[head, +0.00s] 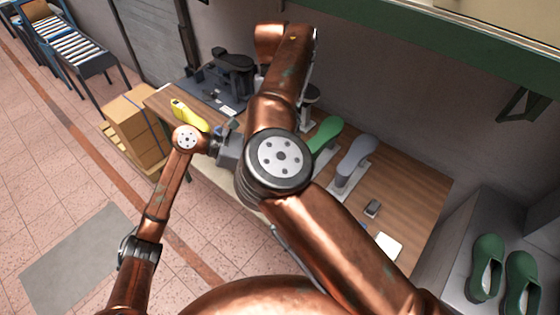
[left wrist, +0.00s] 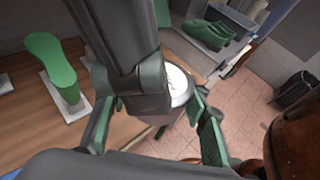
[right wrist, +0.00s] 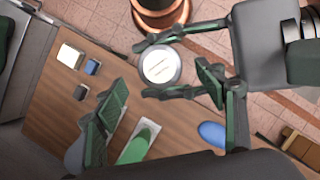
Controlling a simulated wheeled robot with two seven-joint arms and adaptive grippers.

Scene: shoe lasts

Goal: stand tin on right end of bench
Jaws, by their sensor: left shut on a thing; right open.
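The tin shows its round pale lid with a dark rim in the right wrist view (right wrist: 160,64) and partly in the left wrist view (left wrist: 179,84). My left gripper (head: 230,150) is shut on the tin, one finger on each side, above the bench front. My right gripper (right wrist: 161,77) is open, its fingers spread apart on either side of the tin with gaps. In the head view my right arm hides the tin and right gripper. The wooden bench (head: 412,190) has its right end beyond the grey last.
On the bench are a yellow last (head: 188,115), a green last (head: 326,132) and a grey last (head: 357,154). A small dark block (head: 372,208), white block (head: 388,246) and blue block (right wrist: 92,67) lie near the right end. Green clogs (head: 487,268) stand right of the bench.

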